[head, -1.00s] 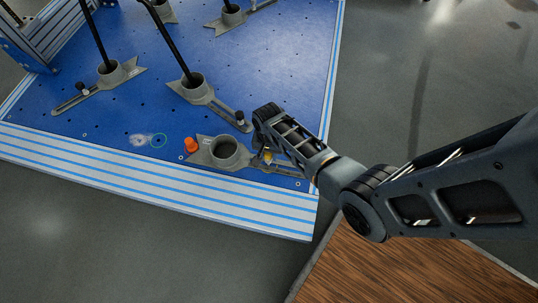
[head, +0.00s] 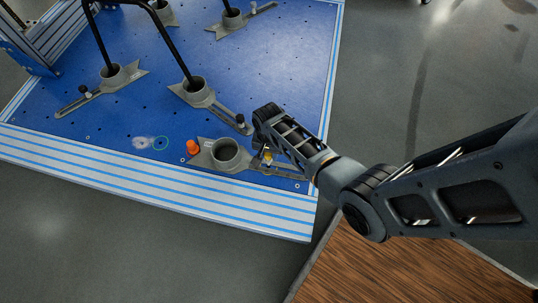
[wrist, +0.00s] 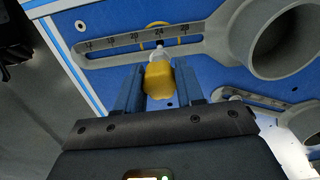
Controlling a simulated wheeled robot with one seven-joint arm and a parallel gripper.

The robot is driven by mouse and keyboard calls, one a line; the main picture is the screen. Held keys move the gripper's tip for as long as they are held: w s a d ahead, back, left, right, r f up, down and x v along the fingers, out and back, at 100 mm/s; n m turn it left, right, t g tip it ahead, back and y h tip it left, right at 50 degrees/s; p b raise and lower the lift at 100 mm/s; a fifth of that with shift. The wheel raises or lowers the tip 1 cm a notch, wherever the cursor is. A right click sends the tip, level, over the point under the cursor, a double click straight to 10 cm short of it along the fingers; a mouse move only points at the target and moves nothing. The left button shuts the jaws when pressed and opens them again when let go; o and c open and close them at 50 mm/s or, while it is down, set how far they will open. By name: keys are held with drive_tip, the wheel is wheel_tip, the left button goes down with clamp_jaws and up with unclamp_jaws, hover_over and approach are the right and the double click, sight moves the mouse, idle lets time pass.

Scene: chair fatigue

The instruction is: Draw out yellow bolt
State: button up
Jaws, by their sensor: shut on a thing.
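The yellow bolt (wrist: 158,78) is between the two blue fingers of my gripper (wrist: 160,92) in the wrist view. My gripper is shut on its yellow head. The pale shank points to the slot of a grey clamp bracket (wrist: 120,44) with a number scale; whether the tip is still in the slot I cannot tell. In the head view the bolt (head: 267,156) is a small yellow spot beside my gripper (head: 266,150), at the slotted arm of the front bracket (head: 226,156). My arm partly hides that bracket's right end.
Other grey brackets (head: 198,92) with black tubes stand further back on the blue perforated plate (head: 120,120). Striped edging (head: 150,190) borders the front.

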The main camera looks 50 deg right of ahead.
drive_tip(key=shift+r+p, duration=2)
drive_tip(key=shift+p, duration=0.1)
